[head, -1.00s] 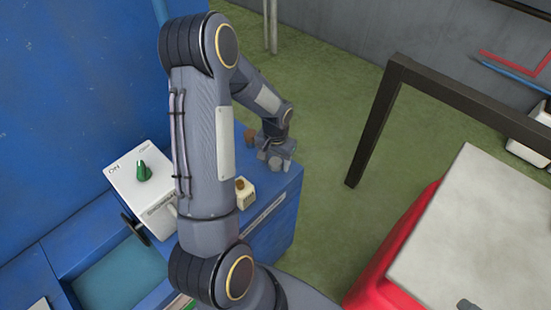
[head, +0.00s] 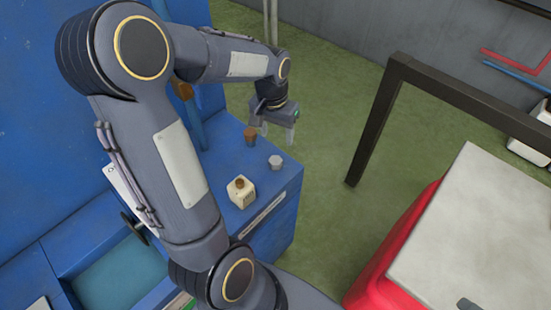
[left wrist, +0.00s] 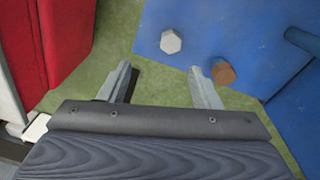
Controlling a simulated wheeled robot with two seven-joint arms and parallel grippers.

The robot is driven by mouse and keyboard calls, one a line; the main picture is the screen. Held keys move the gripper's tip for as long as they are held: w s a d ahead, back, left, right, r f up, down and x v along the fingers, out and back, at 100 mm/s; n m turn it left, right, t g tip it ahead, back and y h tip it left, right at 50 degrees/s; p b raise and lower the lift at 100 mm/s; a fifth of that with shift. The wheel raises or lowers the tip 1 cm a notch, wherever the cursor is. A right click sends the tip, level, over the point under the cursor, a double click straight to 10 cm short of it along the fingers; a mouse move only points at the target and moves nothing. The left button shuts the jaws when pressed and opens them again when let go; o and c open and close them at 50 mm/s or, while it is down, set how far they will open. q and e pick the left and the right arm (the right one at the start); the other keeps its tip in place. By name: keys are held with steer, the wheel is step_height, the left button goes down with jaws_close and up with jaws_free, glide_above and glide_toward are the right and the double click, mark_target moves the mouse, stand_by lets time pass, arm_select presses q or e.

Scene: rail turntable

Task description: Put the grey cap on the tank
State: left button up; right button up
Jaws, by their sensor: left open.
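A grey hexagonal cap (head: 275,162) stands on the blue cabinet top, near its right edge. It also shows in the left wrist view (left wrist: 171,41), beyond the fingertips. My left gripper (head: 277,134) is open and empty. It hangs in the air past the cabinet's far right edge, above and behind the cap, apart from it. In the left wrist view its two fingers (left wrist: 159,70) have nothing between them. I cannot tell for sure which thing is the tank. My right gripper is not in view.
A brown cap (head: 250,136) stands behind the grey one, near my gripper's left finger. A cream box (head: 241,193) with a brownish round top stands in front on the blue cabinet (head: 270,220). A dark frame (head: 376,125) and a red unit with a pale top (head: 460,235) are at right.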

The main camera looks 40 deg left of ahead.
arm_select(q)
steer(key=s+d+r+t+h, duration=0.1)
steer(key=s+d+r+t, duration=0.1)
steer(key=s+d, duration=0.4)
steer(key=s+d+r+t+h, duration=0.2)
steer(key=s+d+r, duration=0.3)
steer(key=s, duration=0.5)
steer(key=shift+s+d+t, duration=0.35)
steer(key=shift+d+t, duration=0.15)
steer(key=shift+d, duration=0.35)
